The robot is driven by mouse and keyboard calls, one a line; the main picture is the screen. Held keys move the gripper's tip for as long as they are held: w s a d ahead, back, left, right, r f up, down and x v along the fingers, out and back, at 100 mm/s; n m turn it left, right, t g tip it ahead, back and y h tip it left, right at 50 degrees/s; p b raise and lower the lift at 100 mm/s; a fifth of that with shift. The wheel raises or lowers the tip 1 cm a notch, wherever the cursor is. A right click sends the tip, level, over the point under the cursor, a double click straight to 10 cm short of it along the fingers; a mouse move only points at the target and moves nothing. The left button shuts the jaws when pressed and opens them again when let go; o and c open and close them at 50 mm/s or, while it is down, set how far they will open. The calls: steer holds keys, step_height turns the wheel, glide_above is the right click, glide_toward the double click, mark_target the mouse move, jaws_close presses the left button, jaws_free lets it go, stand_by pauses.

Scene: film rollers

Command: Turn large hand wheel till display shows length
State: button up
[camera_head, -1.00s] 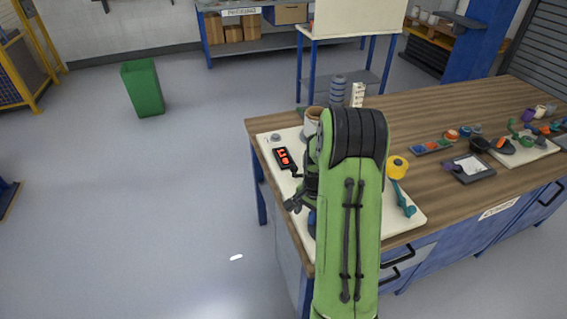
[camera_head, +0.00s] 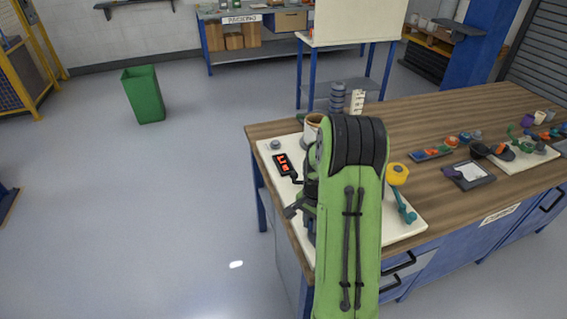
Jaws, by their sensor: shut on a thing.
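The small black display (camera_head: 286,165) with red glowing digits lies on the pale board (camera_head: 266,148) at the near left of the wooden bench. Its digits are too small to read surely. My gripper (camera_head: 297,207) is low over the board's left side, below the display, and is mostly covered by my green arm. It is shut on what appears to be the large hand wheel, which my arm hides. A yellow roller (camera_head: 397,173) with a teal crank (camera_head: 405,209) shows right of my arm.
A beige roll (camera_head: 312,127) stands at the board's back, with a grey stacked cylinder (camera_head: 337,97) behind it. A dark tray (camera_head: 469,174) and a second pale board (camera_head: 527,158) lie farther right.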

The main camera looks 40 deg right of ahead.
steer(key=shift+s+a+f+b, duration=0.1)
steer(key=shift+s+a+b, duration=0.35)
steer(key=shift+s, duration=0.35)
steer(key=shift+s+a, duration=0.2)
steer(key=shift+s, duration=0.1)
steer(key=o, duration=1.6)
steer(key=shift+w+d, duration=0.1)
steer(key=shift+w, duration=0.05)
steer(key=shift+o, duration=0.2)
step_height(320, 180, up, 7)
steer(key=p, duration=0.5)
steer(key=shift+p, duration=0.35)
